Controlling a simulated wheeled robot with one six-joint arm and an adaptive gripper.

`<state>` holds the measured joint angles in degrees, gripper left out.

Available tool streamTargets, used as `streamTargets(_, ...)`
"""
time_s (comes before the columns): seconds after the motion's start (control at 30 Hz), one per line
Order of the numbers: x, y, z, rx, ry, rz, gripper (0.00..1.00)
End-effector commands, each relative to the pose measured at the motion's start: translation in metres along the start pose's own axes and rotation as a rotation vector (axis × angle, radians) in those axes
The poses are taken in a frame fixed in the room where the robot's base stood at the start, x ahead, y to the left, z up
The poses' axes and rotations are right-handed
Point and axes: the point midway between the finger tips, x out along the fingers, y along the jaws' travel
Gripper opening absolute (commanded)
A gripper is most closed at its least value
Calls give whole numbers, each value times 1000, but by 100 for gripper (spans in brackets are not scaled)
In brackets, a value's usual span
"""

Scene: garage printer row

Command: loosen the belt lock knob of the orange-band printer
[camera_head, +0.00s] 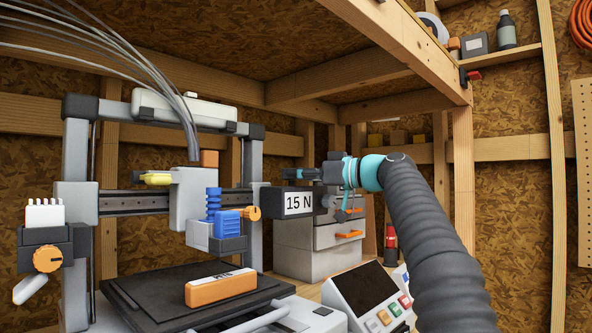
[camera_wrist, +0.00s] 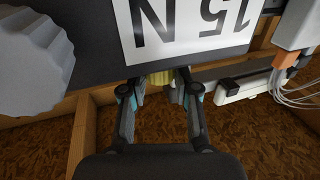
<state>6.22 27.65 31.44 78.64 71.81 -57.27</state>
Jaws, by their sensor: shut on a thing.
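The printer (camera_head: 253,200) stands at the left in the head view, with a grey frame and a dark crossbar. A dark box (camera_head: 267,200) with a white "15 N" label sits at the crossbar's right end; it fills the top of the wrist view (camera_wrist: 100,55). A large ribbed grey knob (camera_wrist: 30,62) is at the left of the wrist view, clear of my fingers. My gripper (camera_head: 300,173) reaches in from the right, just above the box. In the wrist view its fingers (camera_wrist: 160,88) close on a small yellowish piece (camera_wrist: 181,75), mostly hidden by the fingertips and box.
An orange labelled block (camera_head: 222,289) lies on the black bed (camera_head: 150,300). A control panel (camera_head: 366,292) stands at front right. Grey drawers (camera_head: 325,238) stand behind the box. A wooden post (camera_head: 462,180) and shelf beam (camera_head: 400,40) are close to my arm.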

Motion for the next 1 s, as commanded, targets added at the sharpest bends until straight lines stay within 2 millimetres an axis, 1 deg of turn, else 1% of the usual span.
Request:
streamTargets(0.2,0,0,-1,-1,1,-35,0)
streamTargets(0.6,0,0,0,0,1,-40,0)
streamTargets(0.63,0,0,0,0,1,-40,37)
streamTargets(0.67,0,0,0,0,1,-40,45)
streamTargets(0.7,0,0,0,0,1,-39,55)
streamTargets(1.0,0,0,0,0,0,-39,56)
